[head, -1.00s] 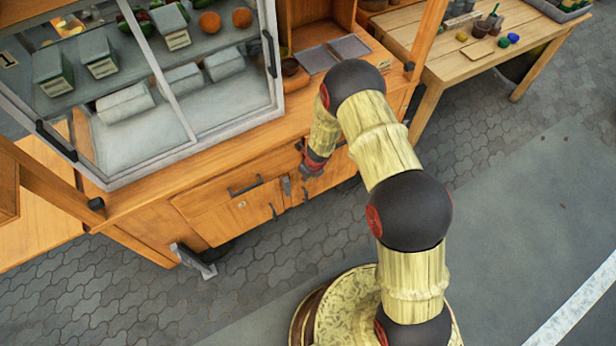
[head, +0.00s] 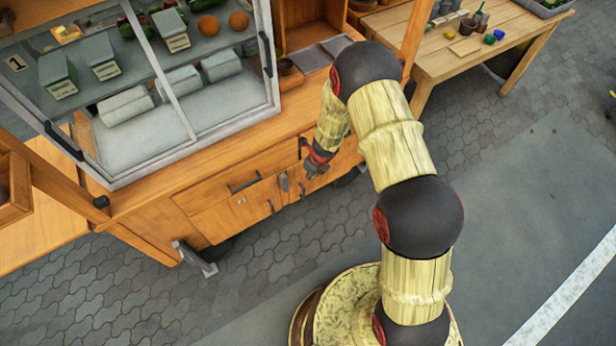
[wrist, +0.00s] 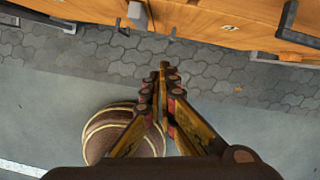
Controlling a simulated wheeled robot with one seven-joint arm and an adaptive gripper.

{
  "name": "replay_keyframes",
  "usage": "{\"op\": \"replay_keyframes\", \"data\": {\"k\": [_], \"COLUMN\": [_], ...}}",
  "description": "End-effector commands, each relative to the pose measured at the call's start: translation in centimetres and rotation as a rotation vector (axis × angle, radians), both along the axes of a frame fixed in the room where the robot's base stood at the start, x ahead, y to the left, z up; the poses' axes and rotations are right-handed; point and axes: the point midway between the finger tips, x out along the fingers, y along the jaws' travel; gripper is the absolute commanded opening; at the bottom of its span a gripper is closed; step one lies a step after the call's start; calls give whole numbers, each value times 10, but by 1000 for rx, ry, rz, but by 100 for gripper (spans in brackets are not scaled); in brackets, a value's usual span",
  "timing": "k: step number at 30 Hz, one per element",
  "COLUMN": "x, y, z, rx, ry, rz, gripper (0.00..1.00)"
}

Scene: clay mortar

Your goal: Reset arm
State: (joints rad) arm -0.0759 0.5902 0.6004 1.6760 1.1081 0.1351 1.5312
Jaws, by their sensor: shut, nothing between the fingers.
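My gripper (head: 312,168) hangs at the end of my bent arm, in front of the wooden cart's (head: 150,215) drawers and doors in the head view. In the wrist view my gripper (wrist: 163,72) points down toward the grey paving, its fingers together and empty. The cart's front with dark handles (wrist: 290,25) runs along the top of the wrist view. The gripper appears apart from the cart front, though the exact gap is hard to judge.
A glass display case (head: 190,90) with boxes and fruit stands on the cart. A wooden table (head: 470,50) with small pots is at the upper right. Open paving (head: 500,230) lies to the right. A metal foot (head: 195,258) sticks out below the cart.

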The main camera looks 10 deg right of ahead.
Motion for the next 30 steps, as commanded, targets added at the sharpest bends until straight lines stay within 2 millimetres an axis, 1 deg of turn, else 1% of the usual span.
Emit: {"op": "replay_keyframes", "data": {"k": [1, 3, 6, 16, 19, 20, 23, 27, 29, 30], "x": [-2, -4, -6, -7, -7, -8, -16, -56, -72, -79], "y": [-1, -2, -3, -3, -2, -1, 8, 22, 26, 29], "z": [10, 17, 23, 25, 25, 25, 25, 22, 28, 35], "rx": [0, 0, 0, -1, -8, -8, -3, 19, 32, 39], "ry": [1, 1, 1, 1, -4, -4, -2, 35, 40, 35], "rz": [-1, -1, -1, 2, 45, 72, 226, 539, 675, 767], "gripper": [0, 0, 0, 0, 0, 0, 0, 0, 0, 0]}}
